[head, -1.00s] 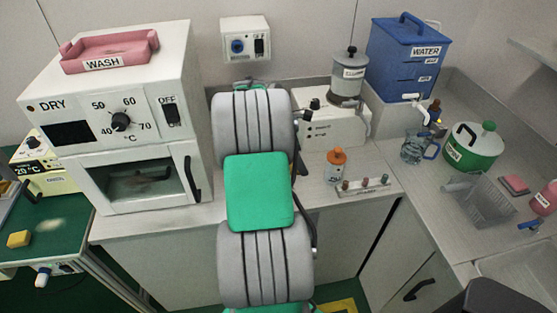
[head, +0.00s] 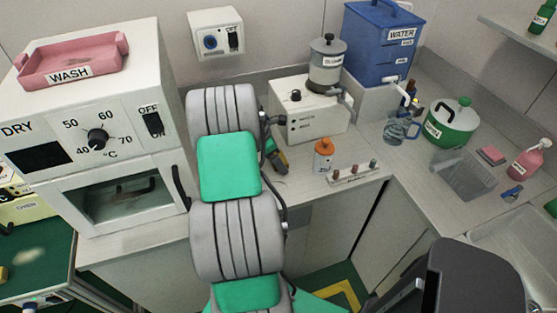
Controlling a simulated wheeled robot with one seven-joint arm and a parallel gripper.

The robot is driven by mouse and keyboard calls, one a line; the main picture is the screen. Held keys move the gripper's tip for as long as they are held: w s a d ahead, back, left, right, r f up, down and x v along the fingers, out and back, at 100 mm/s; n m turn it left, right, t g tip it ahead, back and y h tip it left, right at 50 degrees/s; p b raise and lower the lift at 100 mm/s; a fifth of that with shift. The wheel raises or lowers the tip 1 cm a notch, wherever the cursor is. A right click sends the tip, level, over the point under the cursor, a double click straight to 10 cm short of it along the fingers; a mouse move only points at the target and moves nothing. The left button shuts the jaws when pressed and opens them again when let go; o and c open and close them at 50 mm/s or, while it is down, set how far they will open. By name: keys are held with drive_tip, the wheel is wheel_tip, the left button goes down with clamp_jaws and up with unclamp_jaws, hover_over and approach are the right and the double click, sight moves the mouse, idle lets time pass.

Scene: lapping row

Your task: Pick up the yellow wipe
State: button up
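A small yellow piece (head: 3,272) shows at the very left edge of the head view, on the green-topped table. Most of it is cut off by the frame, and I cannot tell for sure that it is the yellow wipe. No other yellow cloth is visible. My grey and green arm rises through the middle of the view, in front of the counter.
The green table (head: 38,262) is at lower left, beside the white drying oven (head: 100,125) with the pink WASH tray (head: 70,62) on top. At right are a blue WATER tank (head: 382,45), a green pot (head: 450,124), a clear basket (head: 463,175) and a sink (head: 510,240).

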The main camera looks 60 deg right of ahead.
sight(282, 157)
drive_tip(key=c, duration=1.4)
drive_tip(key=shift+r, duration=0.15)
drive_tip(key=shift+r, duration=0.25)
wheel_tip(282, 157, up, 2)
drive_tip(key=shift+r+b, duration=0.2)
drive_tip(key=shift+b, duration=0.15)
drive_tip(key=s+a+r, duration=0.2)
drive_tip(key=a+r, duration=0.1)
drive_tip(key=a, duration=0.1)
drive_tip(key=s+a+r, duration=0.1)
drive_tip(key=a+r, duration=0.2)
drive_tip(key=a, duration=0.1)
drive_tip(key=s+a+r, duration=0.2)
drive_tip(key=a+r, duration=0.2)
drive_tip(key=a, duration=0.1)
drive_tip(key=shift+s+b, duration=0.35)
drive_tip(key=o, duration=0.8)
drive_tip(key=c, duration=0.7)
